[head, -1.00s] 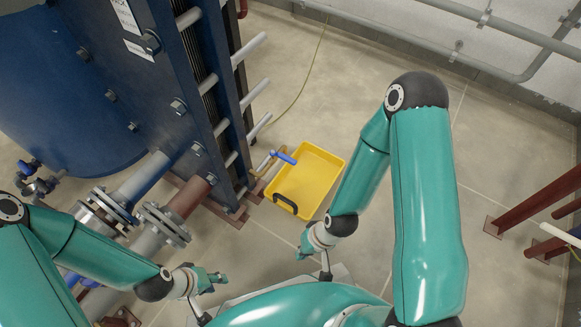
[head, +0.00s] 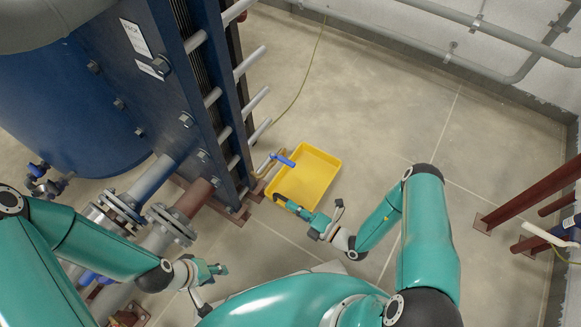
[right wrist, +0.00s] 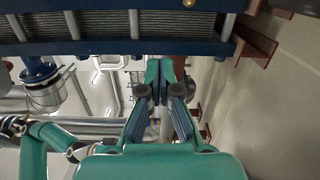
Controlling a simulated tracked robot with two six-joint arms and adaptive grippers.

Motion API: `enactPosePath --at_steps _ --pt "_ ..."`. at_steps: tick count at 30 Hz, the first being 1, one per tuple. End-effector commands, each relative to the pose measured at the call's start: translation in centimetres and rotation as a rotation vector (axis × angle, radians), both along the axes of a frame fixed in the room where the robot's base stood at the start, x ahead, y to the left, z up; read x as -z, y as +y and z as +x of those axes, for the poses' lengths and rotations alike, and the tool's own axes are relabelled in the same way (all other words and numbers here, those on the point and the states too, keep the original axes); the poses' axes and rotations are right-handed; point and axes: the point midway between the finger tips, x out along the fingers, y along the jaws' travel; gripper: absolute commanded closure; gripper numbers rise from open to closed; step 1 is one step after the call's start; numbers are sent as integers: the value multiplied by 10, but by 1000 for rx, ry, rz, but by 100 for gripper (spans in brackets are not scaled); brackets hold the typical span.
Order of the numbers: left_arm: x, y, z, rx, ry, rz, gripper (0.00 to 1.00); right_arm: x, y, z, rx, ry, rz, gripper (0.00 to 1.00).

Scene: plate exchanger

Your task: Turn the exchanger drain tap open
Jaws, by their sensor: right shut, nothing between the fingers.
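The drain tap's blue lever (head: 283,160) shows in the head view at the foot of the plate exchanger (head: 182,95). It sticks out to the right over the left edge of a yellow tray (head: 317,170), from a small brass-coloured pipe (head: 265,164). My right gripper (head: 284,202) is at the tray's near left edge, nearer to me than the lever and apart from it. In the right wrist view its fingers (right wrist: 159,84) are shut and empty. I cannot make out the lever there. My left gripper (head: 218,269) hangs at lower left, far from the tap; its opening is unclear.
Flanged pipes (head: 170,224) stand left of the tap, near my left arm. Steel tie bars (head: 250,64) stick out from the exchanger above it. A thin hose (head: 300,88) lies on the floor behind. The floor right of the tray is open up to red-brown posts (head: 520,200).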

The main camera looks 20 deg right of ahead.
Motion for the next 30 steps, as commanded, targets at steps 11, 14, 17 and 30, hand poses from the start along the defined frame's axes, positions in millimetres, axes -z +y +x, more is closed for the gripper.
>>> enactPosePath --at_steps 11,14,17,30 --pt "3 0 0 0 0 0 65 8 -26 34 184 17 64 100" --pt "7 0 0 0 0 0 65 9 -18 50 182 16 63 100" --pt "13 0 0 0 0 0 65 9 -9 70 181 15 63 100" --pt "33 0 0 0 0 0 65 8 -23 124 188 17 63 100"
